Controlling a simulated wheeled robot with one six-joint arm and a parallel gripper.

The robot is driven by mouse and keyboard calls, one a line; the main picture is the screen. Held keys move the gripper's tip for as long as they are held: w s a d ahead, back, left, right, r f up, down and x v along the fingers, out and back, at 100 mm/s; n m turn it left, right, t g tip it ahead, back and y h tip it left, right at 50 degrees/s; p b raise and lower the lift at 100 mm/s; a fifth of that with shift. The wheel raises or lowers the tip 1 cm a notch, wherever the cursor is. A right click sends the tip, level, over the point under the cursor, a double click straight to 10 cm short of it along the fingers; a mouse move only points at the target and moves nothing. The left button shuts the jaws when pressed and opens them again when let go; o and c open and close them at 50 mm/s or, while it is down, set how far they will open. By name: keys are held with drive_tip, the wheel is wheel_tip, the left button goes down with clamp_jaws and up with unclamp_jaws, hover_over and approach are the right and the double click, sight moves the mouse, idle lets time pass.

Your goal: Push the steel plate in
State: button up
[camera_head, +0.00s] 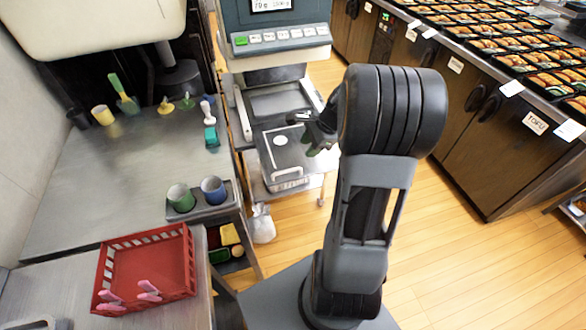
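A grey steel plate (283,163) with a pale bar handle and a white round spot sticks out low at the front of the weighing machine (280,40). It lies below a framed metal tray surface (279,101) on the same machine. My gripper (308,134) is over the right part of the plate, with its dark fingers pointing left. I cannot tell whether it touches the plate. My arm hides part of the area to the right, and the small, dark fingers do not clearly show whether they are apart.
A steel counter (110,185) at left holds a green cup (181,198), a blue cup (214,190) and several small tools. A red basket (150,265) with pink clips stands at lower left. Bento trays (500,40) fill the counter at upper right. Wooden floor (450,240) is clear at right.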

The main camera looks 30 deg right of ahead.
sight(293, 170)
drive_tip(key=b+x, duration=0.1)
drive_tip(key=x, duration=1.1)
drive_tip(key=shift+f, duration=0.1)
clamp_jaws()
